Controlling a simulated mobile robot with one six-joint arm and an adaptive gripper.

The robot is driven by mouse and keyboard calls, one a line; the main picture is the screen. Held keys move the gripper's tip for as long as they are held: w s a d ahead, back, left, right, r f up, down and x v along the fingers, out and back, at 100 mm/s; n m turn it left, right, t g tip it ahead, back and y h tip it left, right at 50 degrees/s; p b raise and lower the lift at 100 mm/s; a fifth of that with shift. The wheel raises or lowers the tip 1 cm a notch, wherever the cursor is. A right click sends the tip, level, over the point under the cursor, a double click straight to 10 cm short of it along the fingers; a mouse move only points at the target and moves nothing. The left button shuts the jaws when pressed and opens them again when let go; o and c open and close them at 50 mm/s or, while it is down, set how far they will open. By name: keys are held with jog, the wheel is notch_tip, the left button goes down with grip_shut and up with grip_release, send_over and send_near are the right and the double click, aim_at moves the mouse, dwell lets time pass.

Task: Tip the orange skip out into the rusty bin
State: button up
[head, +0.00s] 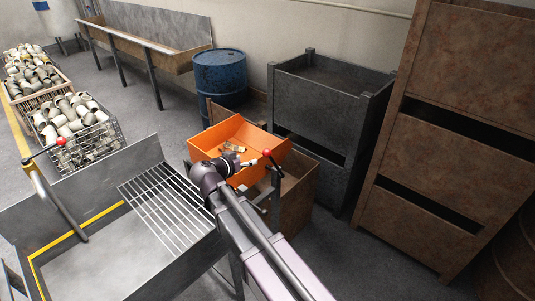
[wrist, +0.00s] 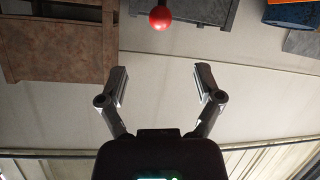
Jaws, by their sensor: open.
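The orange skip (head: 212,139) sits upright above the rusty bin, with a few small brownish pieces inside. A lever with a red ball knob (head: 267,153) stands at its near right side. The rusty bin (head: 297,195) is below and to the right, partly hidden by the skip and my arm. My gripper (head: 252,161) is close to the knob, in front of the skip. In the wrist view my gripper (wrist: 159,70) is open and empty. The red knob (wrist: 160,18) shows beyond the fingertips, centred between them and apart from them.
A metal table with a grate (head: 165,205) stands left of my arm. Dark stacked crates (head: 325,90) and a tall rusty rack (head: 440,130) stand at the right. A blue drum (head: 220,75) is behind the skip. Wire baskets of pipe fittings (head: 75,120) stand at the left.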

aim_at(265, 153)
jog(key=b+x, duration=0.4)
jog(key=x, duration=0.9)
jog(key=shift+w+d+b, duration=0.1)
jog(key=shift+w+b, duration=0.05)
jog(key=shift+b, duration=0.25)
